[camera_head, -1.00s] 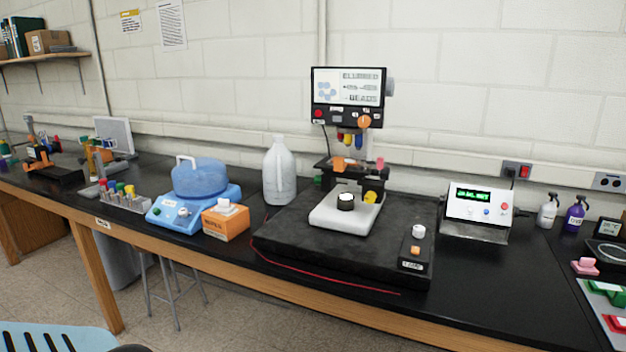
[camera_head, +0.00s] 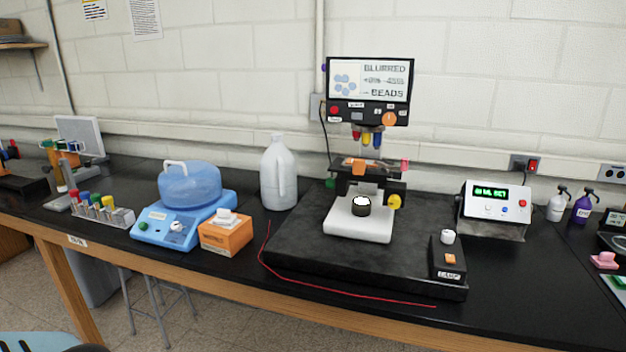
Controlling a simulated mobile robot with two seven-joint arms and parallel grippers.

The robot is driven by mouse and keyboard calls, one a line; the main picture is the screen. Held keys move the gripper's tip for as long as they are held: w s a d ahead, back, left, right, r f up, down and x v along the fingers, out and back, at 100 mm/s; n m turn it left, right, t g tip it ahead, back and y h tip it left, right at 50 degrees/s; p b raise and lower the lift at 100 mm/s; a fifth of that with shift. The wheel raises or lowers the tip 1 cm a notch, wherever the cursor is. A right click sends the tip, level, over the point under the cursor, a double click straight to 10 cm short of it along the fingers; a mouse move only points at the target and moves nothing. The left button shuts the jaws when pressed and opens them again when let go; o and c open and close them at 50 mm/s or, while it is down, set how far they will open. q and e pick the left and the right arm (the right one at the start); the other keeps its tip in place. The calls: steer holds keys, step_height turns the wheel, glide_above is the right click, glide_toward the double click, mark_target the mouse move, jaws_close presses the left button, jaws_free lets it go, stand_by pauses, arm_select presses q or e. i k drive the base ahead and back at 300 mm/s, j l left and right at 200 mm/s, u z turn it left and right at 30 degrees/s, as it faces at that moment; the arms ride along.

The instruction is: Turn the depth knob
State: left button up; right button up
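A microscope with a screen (camera_head: 369,80) stands on a dark slab (camera_head: 300,250) on the bench. Its screen reads "BLURRED" and "BEADS". An orange knob (camera_head: 389,119) sits at the right of the panel under the screen. A yellow knob (camera_head: 394,201) is low on the right side, beside the white microscope base (camera_head: 358,228). A small black box (camera_head: 447,262) at the slab's front right carries a white knob (camera_head: 448,237). I cannot read which one is labelled as the depth knob. Neither of my grippers is in view.
Left on the bench are a jug (camera_head: 279,175), an orange box (camera_head: 226,236), a blue centrifuge-like device (camera_head: 186,212) and a tube rack (camera_head: 100,213). A white display unit (camera_head: 494,205) stands right. A red cord (camera_head: 340,296) runs along the front.

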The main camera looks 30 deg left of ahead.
mark_target(330, 183)
steer(key=j, duration=2.35)
steer(key=k+j, duration=0.15)
steer(key=j+u, duration=0.05)
